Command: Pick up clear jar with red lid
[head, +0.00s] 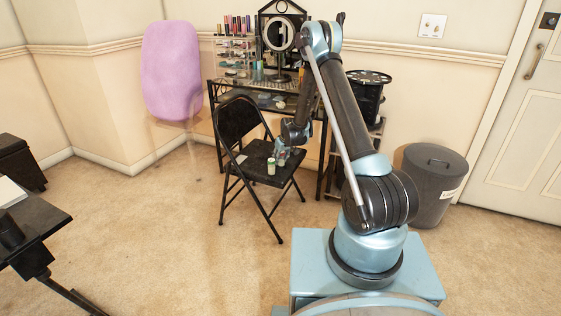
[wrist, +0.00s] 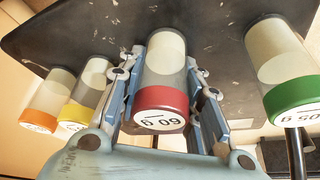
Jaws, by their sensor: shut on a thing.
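The clear jar with a red lid (wrist: 162,82) is in the middle of the wrist view, with pale contents and a white label on its lid. My gripper (wrist: 164,58) is shut on it, one finger along each side. In the head view my gripper (head: 281,152) is low over the seat of the black folding chair (head: 241,158). I cannot tell whether the held jar touches the seat. In the wrist view, jars with an orange lid (wrist: 38,121) and a yellow lid (wrist: 76,115) are on the left, and a green-lidded jar (wrist: 292,95) is on the right.
A small pale jar (head: 271,167) shows at the seat's front edge. The chair back rises left of my gripper. Behind stands a black vanity table (head: 222,92) with a round mirror (head: 279,33) and cosmetics. A grey bin (head: 432,182) stands at right. The carpet in front is clear.

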